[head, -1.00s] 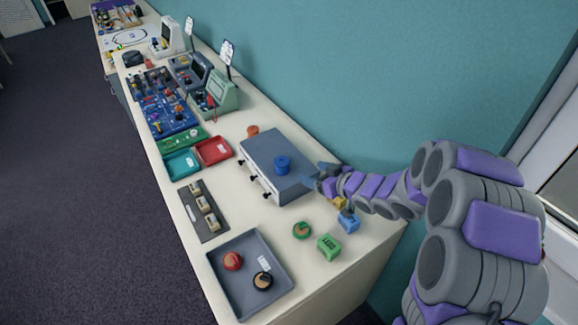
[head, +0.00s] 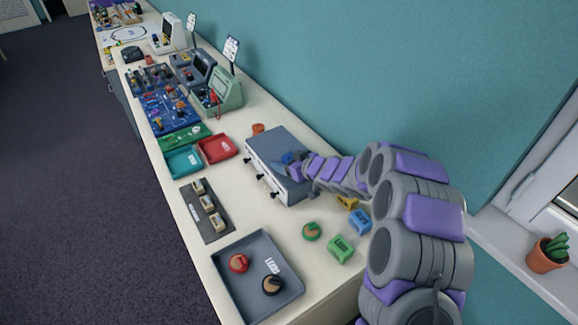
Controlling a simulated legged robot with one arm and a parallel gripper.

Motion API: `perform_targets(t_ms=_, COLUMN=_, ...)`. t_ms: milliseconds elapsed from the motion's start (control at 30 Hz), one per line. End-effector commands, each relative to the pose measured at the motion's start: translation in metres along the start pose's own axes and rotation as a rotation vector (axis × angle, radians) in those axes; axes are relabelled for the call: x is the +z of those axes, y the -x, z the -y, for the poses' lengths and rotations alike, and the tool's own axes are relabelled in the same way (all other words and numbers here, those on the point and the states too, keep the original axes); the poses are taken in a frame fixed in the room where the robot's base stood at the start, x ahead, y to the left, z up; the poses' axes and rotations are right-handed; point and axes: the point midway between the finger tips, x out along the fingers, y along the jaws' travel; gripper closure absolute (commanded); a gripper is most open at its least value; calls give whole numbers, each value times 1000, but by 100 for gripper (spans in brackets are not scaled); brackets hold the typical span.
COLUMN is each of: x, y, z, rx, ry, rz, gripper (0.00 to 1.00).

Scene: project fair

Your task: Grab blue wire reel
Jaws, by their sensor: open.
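The blue wire reel (head: 287,158) sits on top of a grey case (head: 266,146) on the long cream table. My gripper (head: 294,167) is at the reel, over the case's top, and hides part of it. The jaws are open. I cannot tell whether the fingers are around the reel or only beside it. My arm reaches in from the right.
An orange reel (head: 258,128) stands behind the case.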

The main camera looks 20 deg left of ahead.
Motion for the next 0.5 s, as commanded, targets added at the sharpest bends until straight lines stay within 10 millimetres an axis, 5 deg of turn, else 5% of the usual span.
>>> perform_targets(t_ms=333, x=-1, y=-4, z=-2, rx=1, ry=-4, rz=-4, gripper=25)
perform_targets(t_ms=500, x=-1, y=-7, z=0, rx=0, ry=-2, rz=-2, gripper=41)
